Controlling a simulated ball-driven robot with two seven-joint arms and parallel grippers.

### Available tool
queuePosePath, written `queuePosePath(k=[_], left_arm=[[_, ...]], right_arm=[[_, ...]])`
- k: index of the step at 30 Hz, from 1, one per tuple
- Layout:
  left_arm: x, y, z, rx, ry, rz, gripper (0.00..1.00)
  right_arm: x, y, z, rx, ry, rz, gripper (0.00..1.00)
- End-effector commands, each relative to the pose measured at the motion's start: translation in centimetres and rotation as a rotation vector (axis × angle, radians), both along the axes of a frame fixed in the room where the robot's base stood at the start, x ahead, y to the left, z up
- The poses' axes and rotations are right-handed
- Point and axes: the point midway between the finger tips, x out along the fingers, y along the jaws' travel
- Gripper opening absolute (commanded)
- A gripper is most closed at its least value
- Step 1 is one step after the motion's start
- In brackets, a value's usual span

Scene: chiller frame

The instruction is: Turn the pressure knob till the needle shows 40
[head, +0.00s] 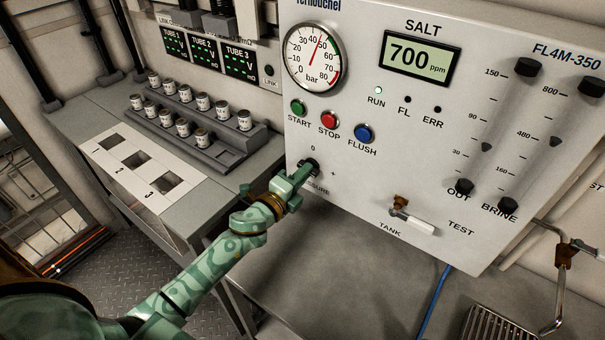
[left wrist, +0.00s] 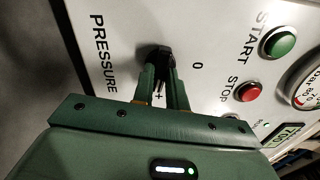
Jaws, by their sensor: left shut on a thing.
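The pressure knob (head: 311,166) is a small black knob low on the left of the white panel, above the PRESSURE label. It also shows in the left wrist view (left wrist: 158,56), partly hidden by the fingers. My left gripper (head: 302,176) is shut on the knob, one finger on each side; its fingers also show in the left wrist view (left wrist: 161,75). The round pressure gauge (head: 297,64) has a white face marked 0 to 80 bar. Its red needle points up and slightly right, around the 40 to 50 numbers; the exact reading is hard to tell. My right gripper is not in view.
Green START (head: 298,107), red STOP (head: 328,119) and blue FLUSH (head: 362,133) buttons sit just above the knob. A TANK valve handle (head: 413,221) sticks out to its right. A rack of small vials (head: 237,143) stands on the left bench. The grey worktop below is mostly clear.

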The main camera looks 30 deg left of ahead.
Motion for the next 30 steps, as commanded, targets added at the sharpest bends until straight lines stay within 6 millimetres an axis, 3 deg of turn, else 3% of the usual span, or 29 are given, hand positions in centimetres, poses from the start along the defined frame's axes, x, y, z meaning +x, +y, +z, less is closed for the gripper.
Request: queuePosePath(k=[2, 3, 5, 13, 17, 20, 30], left_arm=[[0.0, 0.0, -0.1, 0.002, 0.002, 0.0, 0.0], [0.0, 0.0, -0.1, 0.002, 0.002, 0.0, 0.23], [0.0, 0.0, -0.1, 0.003, 0.002, 0.0, 0.36], [-0.1, 0.0, -0.1, 0.004, 0.0, 0.0, 0.36], [-1.0, 0.2, -0.1, 0.004, 0.001, 0.0, 0.36], [-2.9, 0.4, -0.1, 0.003, 0.003, 0.001, 0.36], [-12.0, 1.7, -0.3, 0.001, 0.005, 0.002, 0.36]], right_arm=[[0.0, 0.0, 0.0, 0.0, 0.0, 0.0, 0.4], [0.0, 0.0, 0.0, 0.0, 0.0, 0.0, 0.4], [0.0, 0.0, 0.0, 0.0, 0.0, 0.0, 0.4], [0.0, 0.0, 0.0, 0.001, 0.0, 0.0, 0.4], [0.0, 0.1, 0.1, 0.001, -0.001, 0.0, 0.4], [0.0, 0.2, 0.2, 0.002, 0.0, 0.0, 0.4], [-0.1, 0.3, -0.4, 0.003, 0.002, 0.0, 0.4]])
